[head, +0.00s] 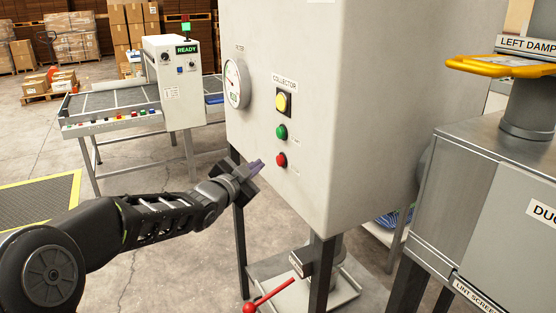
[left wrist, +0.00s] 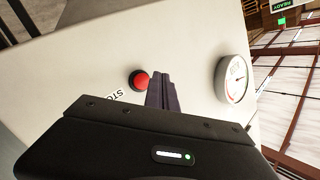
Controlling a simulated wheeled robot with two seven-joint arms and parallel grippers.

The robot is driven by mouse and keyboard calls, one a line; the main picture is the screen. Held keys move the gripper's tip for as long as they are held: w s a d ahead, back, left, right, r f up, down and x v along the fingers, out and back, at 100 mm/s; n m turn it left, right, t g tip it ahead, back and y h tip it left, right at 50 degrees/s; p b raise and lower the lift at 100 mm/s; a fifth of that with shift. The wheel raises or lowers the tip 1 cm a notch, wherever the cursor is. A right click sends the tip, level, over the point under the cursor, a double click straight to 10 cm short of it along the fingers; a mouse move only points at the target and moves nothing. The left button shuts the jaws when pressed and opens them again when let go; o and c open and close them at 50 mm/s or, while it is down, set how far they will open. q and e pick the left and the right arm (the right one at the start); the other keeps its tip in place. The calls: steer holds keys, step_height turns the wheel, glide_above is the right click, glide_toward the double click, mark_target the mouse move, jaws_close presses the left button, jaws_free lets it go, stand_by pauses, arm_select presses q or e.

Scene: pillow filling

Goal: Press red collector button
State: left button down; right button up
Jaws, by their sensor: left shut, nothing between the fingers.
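The red collector button (head: 281,160) is the lowest of three on the front of a pale grey cabinet (head: 350,120). Above it are a green button (head: 282,132) and a yellow one (head: 282,102) under a "COLLECTOR" label. My left gripper (head: 257,164) is shut and empty, its purple-grey fingertips just left of the red button and pointing toward it. In the left wrist view, the red button (left wrist: 139,80) shows beside the shut fingers (left wrist: 163,90), with a partly hidden "STO" label near it. I cannot tell whether the fingertips touch the panel. My right gripper is not in view.
A round gauge (head: 236,84) sits left of the buttons. A red-handled lever (head: 270,298) sticks out below the cabinet. A metal duct unit with a yellow handle (head: 500,66) stands at right. A conveyor table with a "READY" box (head: 172,90) stands behind at left.

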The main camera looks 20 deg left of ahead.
arm_select(q)
steer(key=shift+s+a+p, duration=0.4)
steer(key=shift+s+a, duration=0.5)
steer(key=shift+s, duration=0.1)
